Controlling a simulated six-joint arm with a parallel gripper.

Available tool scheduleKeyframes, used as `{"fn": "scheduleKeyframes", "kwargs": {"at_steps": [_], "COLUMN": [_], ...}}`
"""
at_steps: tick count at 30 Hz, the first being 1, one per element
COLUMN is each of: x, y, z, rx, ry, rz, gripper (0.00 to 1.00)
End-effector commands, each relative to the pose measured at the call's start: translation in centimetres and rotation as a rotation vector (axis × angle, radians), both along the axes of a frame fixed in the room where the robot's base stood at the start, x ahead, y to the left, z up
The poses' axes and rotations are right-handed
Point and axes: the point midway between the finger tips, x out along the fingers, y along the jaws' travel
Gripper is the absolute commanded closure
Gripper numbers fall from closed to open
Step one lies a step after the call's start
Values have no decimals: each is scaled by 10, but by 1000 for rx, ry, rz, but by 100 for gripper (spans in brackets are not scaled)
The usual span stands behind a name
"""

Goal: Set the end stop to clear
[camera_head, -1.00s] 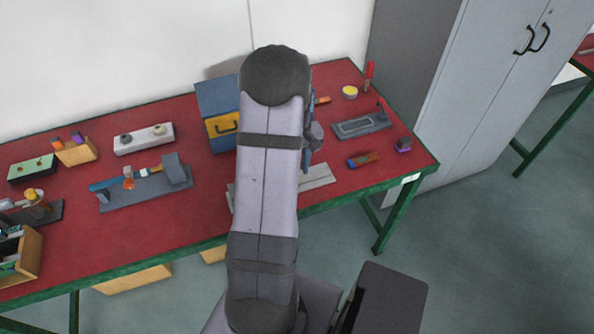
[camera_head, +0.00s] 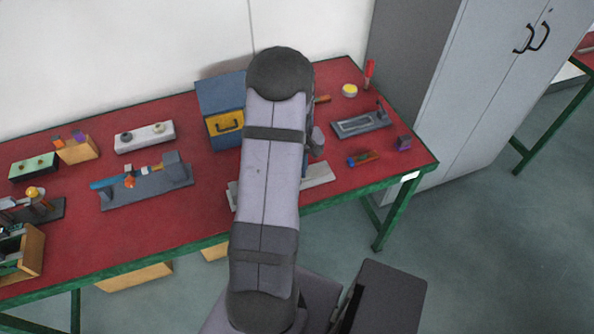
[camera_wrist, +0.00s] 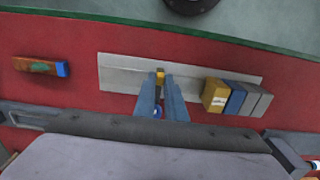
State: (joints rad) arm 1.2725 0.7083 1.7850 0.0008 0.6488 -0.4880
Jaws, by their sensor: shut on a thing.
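A long pale grey plate (camera_wrist: 120,74) lies on the red table in the wrist view. In the head view only parts of the plate (camera_head: 320,175) show on either side of my arm. My gripper (camera_wrist: 161,88) is over the middle of the plate, its two blue fingers close together around a small yellow piece (camera_wrist: 160,76). Whether this piece is the end stop I cannot tell. A row of yellow (camera_wrist: 215,95), blue (camera_wrist: 236,98) and grey (camera_wrist: 257,100) blocks stands at the plate's right end.
An orange and blue block (camera_wrist: 40,67) lies left of the plate in the wrist view. A blue box with a yellow front (camera_head: 224,127), a grey tray (camera_head: 362,124) and a purple block (camera_head: 403,143) stand nearby. The table's green edge (camera_wrist: 240,36) runs close beyond the plate.

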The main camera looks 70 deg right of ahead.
Motion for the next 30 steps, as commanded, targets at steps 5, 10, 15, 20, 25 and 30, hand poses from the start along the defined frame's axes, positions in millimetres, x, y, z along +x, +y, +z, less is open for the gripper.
{"fn": "scheduleKeyframes", "kwargs": {"at_steps": [5,10,15,20,25,30], "x": [-11,-12,-12,-11,-11,-10], "y": [-11,-12,-12,-11,-12,-12], "z": [0,1,1,1,4,19], "rx": [-1,-2,-3,-1,-3,-6], "ry": [1,2,1,1,0,-1], "rz": [-1,1,0,0,0,0], "gripper": [100,100,70,70,70,70]}}
